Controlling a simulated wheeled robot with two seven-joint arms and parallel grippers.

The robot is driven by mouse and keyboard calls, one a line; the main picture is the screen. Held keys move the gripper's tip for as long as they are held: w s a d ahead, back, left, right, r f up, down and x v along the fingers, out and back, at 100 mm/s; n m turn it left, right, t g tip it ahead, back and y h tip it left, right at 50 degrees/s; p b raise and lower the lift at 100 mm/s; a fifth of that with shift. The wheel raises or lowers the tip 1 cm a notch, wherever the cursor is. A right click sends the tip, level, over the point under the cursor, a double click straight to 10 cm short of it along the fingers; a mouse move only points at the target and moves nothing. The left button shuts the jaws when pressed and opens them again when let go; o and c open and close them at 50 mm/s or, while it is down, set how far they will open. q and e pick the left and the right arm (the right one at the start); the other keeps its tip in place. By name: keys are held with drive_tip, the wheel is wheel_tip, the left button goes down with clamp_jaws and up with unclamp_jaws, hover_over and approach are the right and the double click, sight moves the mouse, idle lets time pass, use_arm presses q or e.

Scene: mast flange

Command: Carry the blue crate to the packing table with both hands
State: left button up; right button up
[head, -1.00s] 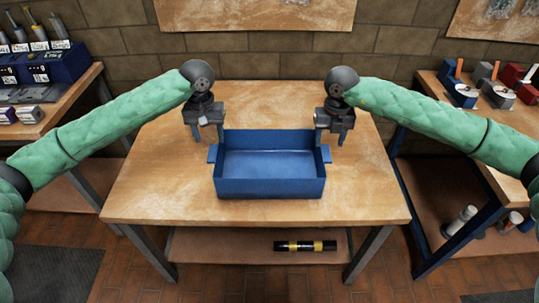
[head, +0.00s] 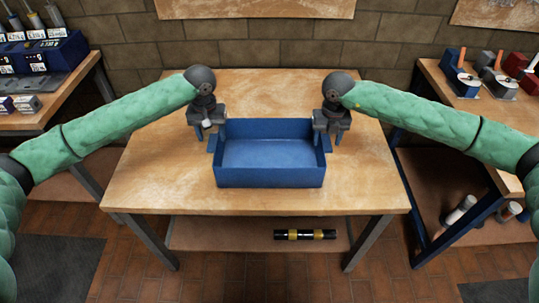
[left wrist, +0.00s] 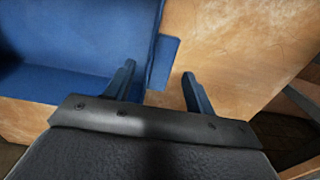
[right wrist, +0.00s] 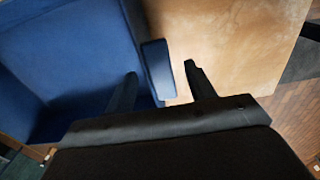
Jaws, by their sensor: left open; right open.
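The blue crate (head: 270,178) is an open, empty box resting upright on a wooden table (head: 150,185), with a small handle tab on each side. My left gripper (head: 211,140) is open at the crate's left tab. In the left wrist view that tab (left wrist: 166,60) shows ahead of and between the two spread fingers (left wrist: 157,82). My right gripper (head: 332,138) is open at the right tab. In the right wrist view that tab (right wrist: 157,68) shows between the two fingers (right wrist: 160,70). I cannot tell whether the fingers touch the tabs.
The table is bare around the crate. A black-and-yellow cylinder (head: 305,235) lies on its lower shelf. A bench with devices (head: 40,60) stands at the left, and another bench with vises (head: 485,85) at the right. A brick wall (head: 260,40) is behind.

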use_arm(q)
drive_tip(key=shift+f, duration=0.95)
use_arm(e)
drive_tip(key=shift+f, duration=1)
use_arm(q)
clamp_jaws()
use_arm(e)
clamp_jaws()
